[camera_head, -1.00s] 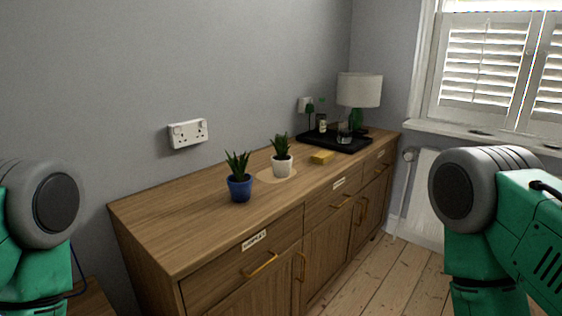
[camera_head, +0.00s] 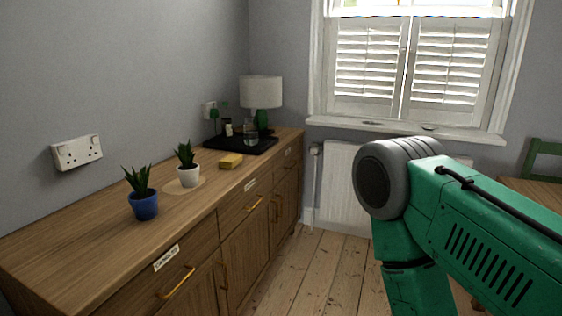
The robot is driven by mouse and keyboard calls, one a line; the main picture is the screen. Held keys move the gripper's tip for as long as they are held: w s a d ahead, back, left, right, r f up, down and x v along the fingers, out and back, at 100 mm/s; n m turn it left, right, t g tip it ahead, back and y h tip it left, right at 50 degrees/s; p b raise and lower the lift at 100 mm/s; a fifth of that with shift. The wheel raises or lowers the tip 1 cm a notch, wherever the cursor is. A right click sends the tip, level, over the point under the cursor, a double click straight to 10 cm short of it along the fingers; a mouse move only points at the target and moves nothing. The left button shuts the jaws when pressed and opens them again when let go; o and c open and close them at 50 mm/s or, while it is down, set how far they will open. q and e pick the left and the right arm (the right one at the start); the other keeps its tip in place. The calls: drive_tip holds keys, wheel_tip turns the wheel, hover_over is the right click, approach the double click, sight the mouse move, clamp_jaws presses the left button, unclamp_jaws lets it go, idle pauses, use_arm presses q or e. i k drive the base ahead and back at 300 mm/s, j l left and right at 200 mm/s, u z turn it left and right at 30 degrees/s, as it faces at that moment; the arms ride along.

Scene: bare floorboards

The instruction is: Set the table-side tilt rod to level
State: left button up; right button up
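White louvred shutters (camera_head: 408,68) cover the lower part of the window at the back, as a left and a right panel. The right panel (camera_head: 452,68) is on the side of the wooden table (camera_head: 535,194) at the right edge. The slats look tilted. A tilt rod is too small to make out for sure. My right arm's green links fill the lower right, and its gripper is out of frame. My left arm and gripper are not in view.
A wooden sideboard (camera_head: 205,225) runs along the left wall, with potted plants, a yellow block (camera_head: 230,160), a black tray (camera_head: 240,145) and a lamp (camera_head: 261,92). A radiator (camera_head: 340,185) stands under the window. Bare floorboards (camera_head: 315,270) are clear in the middle.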

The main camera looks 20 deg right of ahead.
sight(450, 65)
drive_tip(key=i+l+z, duration=0.15)
drive_tip(key=z, duration=0.25)
drive_tip(key=i+l+z, duration=0.2)
drive_tip(key=z, duration=0.15)
drive_tip(key=i+l+z, duration=0.1)
drive_tip(key=i+z, duration=0.15)
drive_tip(key=z, duration=0.15)
drive_tip(key=i+z, duration=0.2)
drive_tip(key=i, duration=0.45)
drive_tip(key=i+z, duration=0.2)
drive_tip(key=i, duration=0.45)
drive_tip(key=i+j+z, duration=0.25)
drive_tip(key=i, duration=0.35)
drive_tip(key=i+j, duration=0.1)
drive_tip(key=i, duration=0.4)
drive_tip(key=i+j, duration=0.1)
drive_tip(key=i, duration=0.4)
drive_tip(key=i+j, duration=0.15)
drive_tip(key=i, duration=0.35)
drive_tip(key=k+l+u, duration=0.2)
drive_tip(key=k+l, duration=0.05)
drive_tip(key=k, duration=0.1)
